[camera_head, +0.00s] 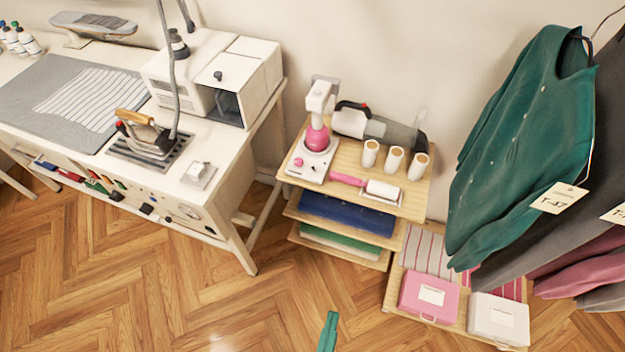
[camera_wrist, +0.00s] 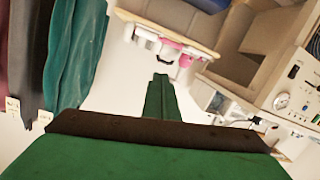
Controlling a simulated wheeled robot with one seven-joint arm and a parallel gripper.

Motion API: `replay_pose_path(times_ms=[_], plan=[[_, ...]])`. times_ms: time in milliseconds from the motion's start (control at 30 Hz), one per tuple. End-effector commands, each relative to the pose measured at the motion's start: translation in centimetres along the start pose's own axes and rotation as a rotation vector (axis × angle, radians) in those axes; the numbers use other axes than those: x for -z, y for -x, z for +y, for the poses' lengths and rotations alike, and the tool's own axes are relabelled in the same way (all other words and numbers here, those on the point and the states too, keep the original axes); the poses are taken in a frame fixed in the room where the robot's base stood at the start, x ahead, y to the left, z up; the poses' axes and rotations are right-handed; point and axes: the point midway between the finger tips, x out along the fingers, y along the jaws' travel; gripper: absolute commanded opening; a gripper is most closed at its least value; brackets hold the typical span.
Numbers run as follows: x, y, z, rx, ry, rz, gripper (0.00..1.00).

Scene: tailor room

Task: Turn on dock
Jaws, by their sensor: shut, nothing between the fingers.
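A white dock (camera_head: 310,164) with a pink knob on its top stands at the left front of the top wooden shelf. A white and pink handheld device (camera_head: 318,115) stands upright at the dock's back. I cannot tell from the picture whether the dock is on. My green gripper (camera_head: 330,316) shows only its tip at the bottom of the head view, over the floor, well in front of the shelves and apart from the dock. In the wrist view, my gripper (camera_wrist: 160,80) has its fingers together and is empty.
A pink-handled lint roller (camera_head: 382,190), white rolls (camera_head: 394,160) and a handheld vacuum (camera_head: 378,128) share the shelf. A worktable with an iron (camera_head: 150,134) stands left. A green shirt (camera_head: 525,150) hangs right, above pink and white boxes (camera_head: 428,296). The floor in front is clear.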

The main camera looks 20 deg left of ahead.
Motion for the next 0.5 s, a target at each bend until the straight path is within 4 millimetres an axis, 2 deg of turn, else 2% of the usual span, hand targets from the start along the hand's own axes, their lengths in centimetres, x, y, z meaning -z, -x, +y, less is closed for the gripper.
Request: replay_pose_path(times_ms=[33, 233, 500], plan=[[-0.7, -1.6, -0.3, 0.006, 0.072, 0.034, 0.00], [-2.9, -7.6, -1.9, 0.031, 0.396, 0.166, 0.00], [-4.3, -16.7, -5.3, 0.049, 0.811, 0.356, 0.00]])
